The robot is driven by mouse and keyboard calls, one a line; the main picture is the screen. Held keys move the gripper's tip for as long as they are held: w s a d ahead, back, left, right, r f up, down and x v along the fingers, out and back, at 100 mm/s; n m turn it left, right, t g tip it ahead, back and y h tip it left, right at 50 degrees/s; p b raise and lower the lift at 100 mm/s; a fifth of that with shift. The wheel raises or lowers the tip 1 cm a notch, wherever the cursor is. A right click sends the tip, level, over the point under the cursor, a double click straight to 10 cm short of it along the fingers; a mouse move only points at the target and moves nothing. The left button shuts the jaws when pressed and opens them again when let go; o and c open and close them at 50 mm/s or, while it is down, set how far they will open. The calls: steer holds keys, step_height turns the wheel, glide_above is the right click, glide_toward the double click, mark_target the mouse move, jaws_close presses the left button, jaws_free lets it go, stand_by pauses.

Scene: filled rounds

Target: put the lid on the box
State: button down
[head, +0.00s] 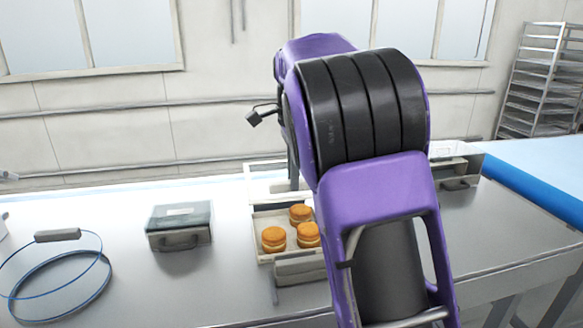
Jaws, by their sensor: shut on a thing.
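The open box (259,225) stands on the steel table in the middle of the head view. It is pale, with a grey front (300,271), and holds 3 orange-brown filled rounds (301,214). A pale-framed lid (264,168) with a clear middle shows just behind and above the box, tilted and apart from its front. My gripper (293,176) shows only as a narrow grey part beside my purple arm, reaching down to the lid. It is shut on the lid. My arm hides the fingertips and the right part of the lid and box.
A closed box (180,238) with a dark clear lid stands to the left. A blue wire hoop (60,290) with a grey grip lies at far left. Another box (460,180) stands behind my arm at right. A blue roll (535,188) edges the table.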

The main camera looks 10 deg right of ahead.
steer(key=shift+f, duration=1.6)
step_height(320, 180, down, 3)
steer(key=b, duration=0.3)
steer(key=shift+f, duration=0.1)
steer(key=shift+f+b, duration=1)
steer(key=shift+f, duration=1.2)
steer(key=shift+f+p, duration=0.25)
steer(key=shift+p, duration=0.1)
steer(key=shift+c, duration=0.9)
jaws_free()
